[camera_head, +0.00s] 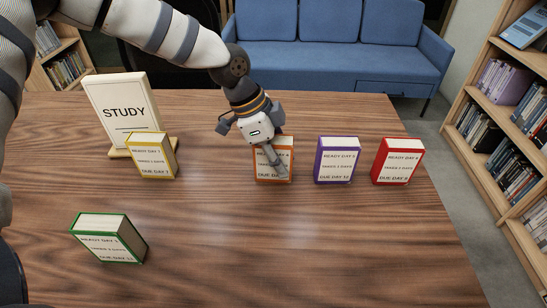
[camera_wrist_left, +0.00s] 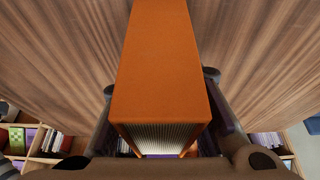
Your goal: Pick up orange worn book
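The orange book (camera_head: 272,178) stands on the wooden table in the head view, its printed front partly hidden by a finger of mine. My left gripper (camera_head: 270,155) reaches down over it from above. In the left wrist view the orange book (camera_wrist_left: 155,70) fills the middle, with one finger of my left gripper (camera_wrist_left: 160,85) on each side of it, close to its faces. Whether both fingers press on it cannot be told. My right gripper is in neither view.
A purple book (camera_head: 337,160) and a red book (camera_head: 397,162) stand right of the orange one. A yellow book (camera_head: 151,155) stands left, before a STUDY sign (camera_head: 122,108). A green book (camera_head: 108,238) is at front left. The table's front middle (camera_head: 300,260) is clear.

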